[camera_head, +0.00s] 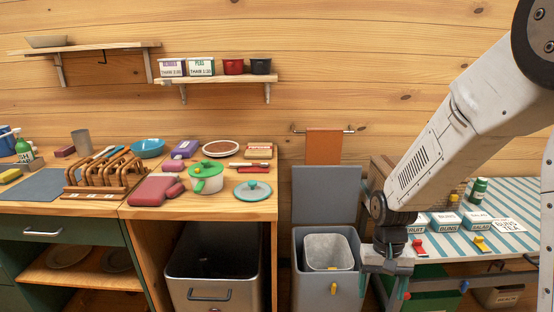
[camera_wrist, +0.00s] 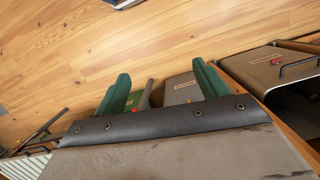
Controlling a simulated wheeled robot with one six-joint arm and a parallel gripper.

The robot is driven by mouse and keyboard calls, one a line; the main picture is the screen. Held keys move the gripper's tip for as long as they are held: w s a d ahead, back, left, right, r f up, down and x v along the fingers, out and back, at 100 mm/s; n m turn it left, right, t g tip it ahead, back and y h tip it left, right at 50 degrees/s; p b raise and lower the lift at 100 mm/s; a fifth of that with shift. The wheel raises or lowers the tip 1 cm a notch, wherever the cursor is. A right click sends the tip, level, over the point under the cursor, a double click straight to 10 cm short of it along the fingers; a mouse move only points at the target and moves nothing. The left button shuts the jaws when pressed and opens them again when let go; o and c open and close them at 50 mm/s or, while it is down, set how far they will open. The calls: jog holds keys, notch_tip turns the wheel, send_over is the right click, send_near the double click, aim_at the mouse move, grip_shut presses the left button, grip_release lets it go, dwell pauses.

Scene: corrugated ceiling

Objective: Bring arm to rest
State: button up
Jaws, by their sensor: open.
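My gripper (camera_head: 388,280) hangs at the end of my white arm, right of the middle in the head view. It is beside the grey bin and in front of the striped table's left end. In the wrist view my gripper (camera_wrist: 160,92) shows two green fingers spread apart with nothing held between them. Wooden floor and bins show beyond the fingers.
An open grey bin (camera_head: 309,282) stands just left of my gripper. The striped table (camera_head: 515,212) with boxes and a green bottle is to the right. A wooden counter (camera_head: 105,208) with a green pot (camera_head: 207,184) is at left.

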jog(key=s+d+r+n+t, duration=0.1)
jog(key=s+d+r+t, duration=0.1)
jog(key=s+r, duration=1.8)
notch_tip(320, 180, up, 2)
jog(key=shift+r+n+t, duration=0.25)
jog(key=shift+n+t, duration=0.05)
jog(key=shift+t, duration=0.6)
